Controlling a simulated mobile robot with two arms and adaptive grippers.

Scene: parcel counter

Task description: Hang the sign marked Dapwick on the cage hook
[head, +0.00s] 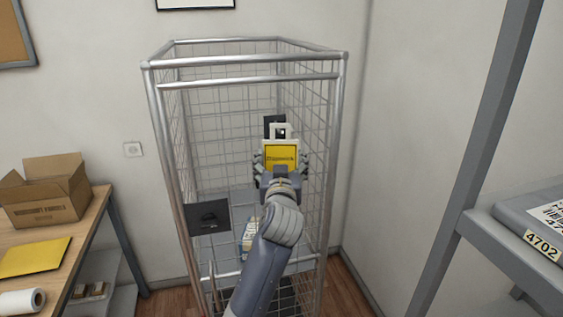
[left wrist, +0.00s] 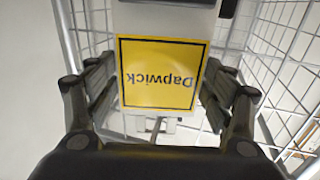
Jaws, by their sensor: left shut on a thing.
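The sign (head: 280,156) has a yellow face in a pale frame, with a holed tab on top. Its word reads Dapwick in the left wrist view (left wrist: 160,76), where it appears upside down. My left gripper (head: 281,164) is shut on the sign, one finger at each side edge. In the head view the sign looks upright, at the cage (head: 247,78). A dark plate (head: 269,119) shows just behind the tab. Something small and dark shows in the tab's hole; I cannot tell whether a hook passes through it. My right gripper is out of view.
Another dark plate (head: 207,217) with a hook-like shape is on the cage's front left. A table (head: 98,207) at left bears an open carton (head: 47,200) and a yellow envelope (head: 35,257). A grey shelf rack (head: 478,232) stands at right.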

